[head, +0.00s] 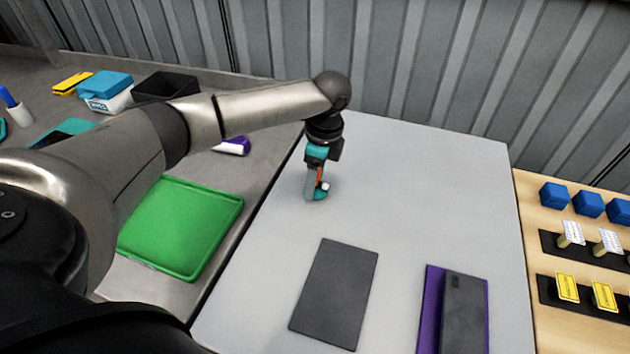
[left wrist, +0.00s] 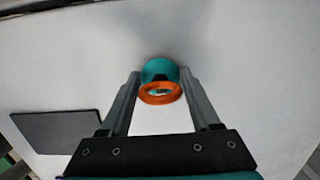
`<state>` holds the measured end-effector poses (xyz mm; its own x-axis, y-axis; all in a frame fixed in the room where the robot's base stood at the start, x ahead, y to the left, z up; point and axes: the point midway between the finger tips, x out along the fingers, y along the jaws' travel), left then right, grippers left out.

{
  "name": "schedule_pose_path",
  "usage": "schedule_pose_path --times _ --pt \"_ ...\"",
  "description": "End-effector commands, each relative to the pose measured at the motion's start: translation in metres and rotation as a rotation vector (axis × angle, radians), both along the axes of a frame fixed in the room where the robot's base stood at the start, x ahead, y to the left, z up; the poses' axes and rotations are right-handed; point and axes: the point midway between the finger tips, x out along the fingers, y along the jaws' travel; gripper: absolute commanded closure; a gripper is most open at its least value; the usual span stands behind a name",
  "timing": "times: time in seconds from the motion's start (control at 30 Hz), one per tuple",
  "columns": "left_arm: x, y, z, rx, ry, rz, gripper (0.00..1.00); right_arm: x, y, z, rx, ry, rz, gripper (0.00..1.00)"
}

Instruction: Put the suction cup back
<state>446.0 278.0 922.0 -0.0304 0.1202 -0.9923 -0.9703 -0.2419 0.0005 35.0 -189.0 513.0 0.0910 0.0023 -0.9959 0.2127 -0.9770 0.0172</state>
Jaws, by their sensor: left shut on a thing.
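My left gripper (head: 315,190) points down over the pale grey table (head: 420,200), toward its back left. It is shut on the suction cup (head: 321,195), a small teal piece with an orange part. In the left wrist view the suction cup (left wrist: 160,72) shows between the two fingers of the left gripper (left wrist: 160,80), its orange ring facing the camera. I cannot tell whether its lower end touches the table. My right gripper is not in view.
A dark grey mat (head: 335,292) lies in front of the gripper. A dark slab (head: 463,310) lies on a purple plate (head: 431,310) to its right. A green tray (head: 180,228) is at left, and a wooden rack (head: 570,245) with blue blocks (head: 588,204) at right. The table between is clear.

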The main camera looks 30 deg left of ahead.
Motion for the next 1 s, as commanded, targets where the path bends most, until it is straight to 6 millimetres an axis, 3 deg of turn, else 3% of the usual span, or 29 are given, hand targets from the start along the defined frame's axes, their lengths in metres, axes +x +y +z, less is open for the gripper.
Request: schedule_pose_path --times 0.4,0.43,0.7,1.0 --pt "0.0003 -0.0004 -0.0049 -0.001 -0.001 -0.001 1.00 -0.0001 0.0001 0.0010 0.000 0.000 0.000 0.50" --pt "0.0004 -0.0005 -0.0054 -0.002 -0.001 -0.001 0.36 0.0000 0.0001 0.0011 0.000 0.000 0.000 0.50" --pt "0.0004 -0.0003 -0.0053 -0.001 -0.001 0.000 0.07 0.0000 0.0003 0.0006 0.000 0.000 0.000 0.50" --pt "0.0006 0.0002 -0.0023 0.000 -0.002 0.000 0.07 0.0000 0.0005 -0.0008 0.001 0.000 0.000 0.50"
